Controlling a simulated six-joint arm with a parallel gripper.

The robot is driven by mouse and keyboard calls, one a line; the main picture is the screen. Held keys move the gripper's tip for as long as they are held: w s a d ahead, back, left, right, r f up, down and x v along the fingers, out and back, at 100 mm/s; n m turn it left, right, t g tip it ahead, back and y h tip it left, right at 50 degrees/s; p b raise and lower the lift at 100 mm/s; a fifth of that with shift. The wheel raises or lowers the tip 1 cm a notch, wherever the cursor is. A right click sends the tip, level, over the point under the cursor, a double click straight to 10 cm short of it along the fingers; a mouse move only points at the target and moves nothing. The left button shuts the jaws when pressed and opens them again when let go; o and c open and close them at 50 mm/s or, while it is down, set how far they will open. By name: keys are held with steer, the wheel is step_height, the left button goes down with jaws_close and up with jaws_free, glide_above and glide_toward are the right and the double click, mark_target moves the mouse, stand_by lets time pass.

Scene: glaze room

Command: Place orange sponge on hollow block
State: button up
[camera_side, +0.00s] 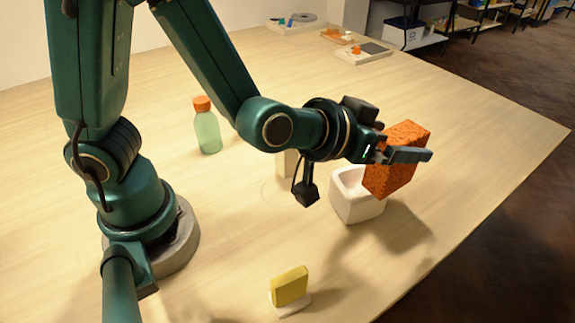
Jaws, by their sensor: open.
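The orange sponge (388,180) is a speckled block, tilted, at the right side of the white hollow block (355,209). It overlaps the hollow block's right rim in the picture; I cannot tell whether it rests on it or is above it. The hollow block stands on the table with its opening facing up, partly hidden by the sponge. My gripper (408,153) is open around the upper part of the sponge. One finger shows in front of the sponge; the other is mostly hidden, and contact is unclear.
A yellow sponge (291,285) stands on a small white dish (290,308) in front. A green bottle (208,134) with an orange cap and a pale upright block (287,165) stand behind my arm. Trays lie at the back. The table's right side is clear up to its edge.

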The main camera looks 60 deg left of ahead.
steer(key=shift+w+a+f+t+y, duration=0.1)
steer(key=shift+w+f+t+y, duration=0.25)
steer(key=shift+t+y, duration=0.15)
steer(key=shift+x, duration=2.5)
jaws_close()
steer(key=shift+r, duration=0.1)
steer(key=shift+r, duration=0.15)
